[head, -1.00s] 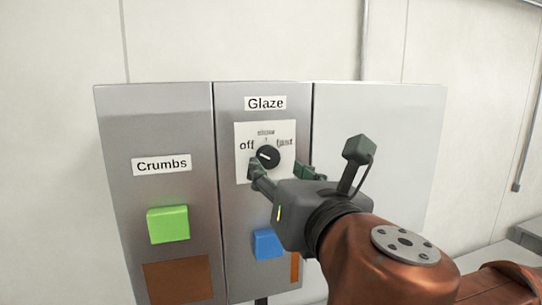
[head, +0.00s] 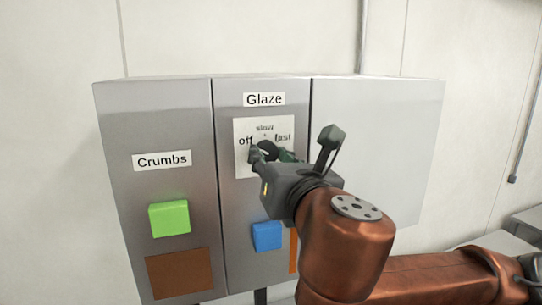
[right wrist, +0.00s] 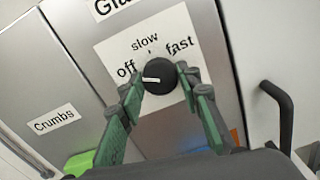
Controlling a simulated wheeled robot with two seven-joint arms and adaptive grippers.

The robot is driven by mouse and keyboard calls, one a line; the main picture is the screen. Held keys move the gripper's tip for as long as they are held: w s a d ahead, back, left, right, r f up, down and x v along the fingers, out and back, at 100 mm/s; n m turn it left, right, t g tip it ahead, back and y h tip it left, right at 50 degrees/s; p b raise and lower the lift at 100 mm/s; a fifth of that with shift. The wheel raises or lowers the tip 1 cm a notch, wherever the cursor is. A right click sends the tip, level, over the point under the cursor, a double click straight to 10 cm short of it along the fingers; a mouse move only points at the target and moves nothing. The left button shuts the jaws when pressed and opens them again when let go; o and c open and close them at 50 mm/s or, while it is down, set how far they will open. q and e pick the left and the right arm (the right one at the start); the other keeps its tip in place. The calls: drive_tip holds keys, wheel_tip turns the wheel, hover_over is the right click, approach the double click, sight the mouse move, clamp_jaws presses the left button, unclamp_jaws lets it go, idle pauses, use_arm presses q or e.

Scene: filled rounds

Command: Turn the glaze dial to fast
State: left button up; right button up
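The glaze dial is a round black knob (right wrist: 160,77) with a white pointer mark, on a white plate (right wrist: 108,50) lettered off, slow and fast. In the right wrist view the pointer lies toward the off side. My right gripper (right wrist: 166,84) is around the knob, one finger on each side, with small gaps showing, so it looks open. In the head view my right gripper (head: 271,153) is in front of the plate (head: 243,165) and hides most of the knob. My left gripper is in neither view.
A blue button (head: 267,236) is below the dial on the Glaze panel. The Crumbs panel to the left has a green button (head: 169,218) and a brown patch (head: 180,273). A dark handle (right wrist: 280,110) stands out at the right in the wrist view.

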drive_tip(key=c, duration=0.6)
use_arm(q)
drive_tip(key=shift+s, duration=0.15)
use_arm(e)
drive_tip(key=shift+c, duration=0.2)
